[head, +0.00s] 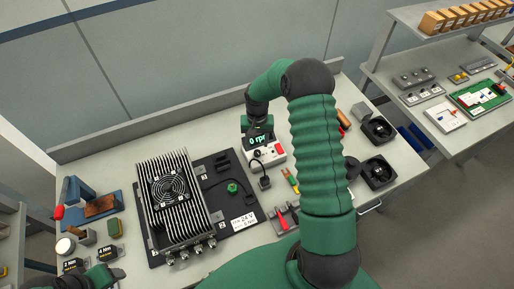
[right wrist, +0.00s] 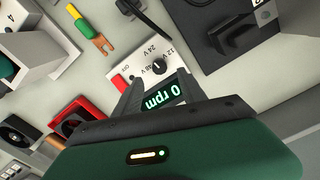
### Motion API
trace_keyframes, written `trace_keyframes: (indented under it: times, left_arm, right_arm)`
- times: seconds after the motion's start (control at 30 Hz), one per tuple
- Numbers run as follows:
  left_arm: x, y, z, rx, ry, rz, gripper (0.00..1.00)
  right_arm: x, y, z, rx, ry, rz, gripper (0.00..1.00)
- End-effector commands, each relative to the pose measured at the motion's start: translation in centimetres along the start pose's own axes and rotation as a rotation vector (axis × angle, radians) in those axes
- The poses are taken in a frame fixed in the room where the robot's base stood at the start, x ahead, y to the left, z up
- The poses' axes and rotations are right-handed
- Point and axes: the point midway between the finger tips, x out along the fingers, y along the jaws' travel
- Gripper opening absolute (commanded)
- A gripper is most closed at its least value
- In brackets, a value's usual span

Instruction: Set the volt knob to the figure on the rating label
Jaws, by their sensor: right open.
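The rating label (head: 243,219) is a white card at the front right of the black plate; it reads 24 V and 5 Nm. The white supply box (head: 267,155) stands right of the plate, with a red switch and a 0 rpm display (head: 258,140). In the right wrist view, the black volt knob (right wrist: 158,66) sits on its panel among 12 V, 24 V and 48 V marks; I cannot tell which its pointer meets. My right gripper (right wrist: 156,90) is open over the box, fingers apart, nothing held. My left gripper (head: 101,276) is partly in view at the bottom left, its jaws unclear.
A finned housing with a fan (head: 175,195) stands on the black plate (head: 222,170). A black plug and cable (head: 264,182) lie just in front of the box. Screwdrivers and black fans (head: 379,172) lie to the right. My right arm hides part of the bench.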

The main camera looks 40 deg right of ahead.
Motion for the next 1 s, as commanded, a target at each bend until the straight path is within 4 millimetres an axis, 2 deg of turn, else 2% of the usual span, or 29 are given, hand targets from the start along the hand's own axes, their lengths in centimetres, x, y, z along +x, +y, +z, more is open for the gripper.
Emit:
trace_keyframes:
  times: [0.1,0.3,0.6,1.0]
  left_arm:
    - [-0.9,0.0,-0.2,0.000,0.000,0.000,0.64]
    - [-1.3,0.0,-0.3,0.000,0.000,0.000,0.64]
    - [-1.3,0.0,-0.3,0.000,0.000,0.000,0.64]
    - [-1.3,0.0,-0.3,0.000,0.000,0.000,0.64]
  right_arm:
    - [2.7,0.0,0.1,0.000,-0.004,0.000,0.48]
    - [5.7,0.0,0.1,0.000,-0.001,0.001,0.48]
    - [6.2,0.0,0.0,-0.001,0.002,0.001,0.48]
    - [6.2,0.0,0.0,-0.001,0.001,0.000,0.00]
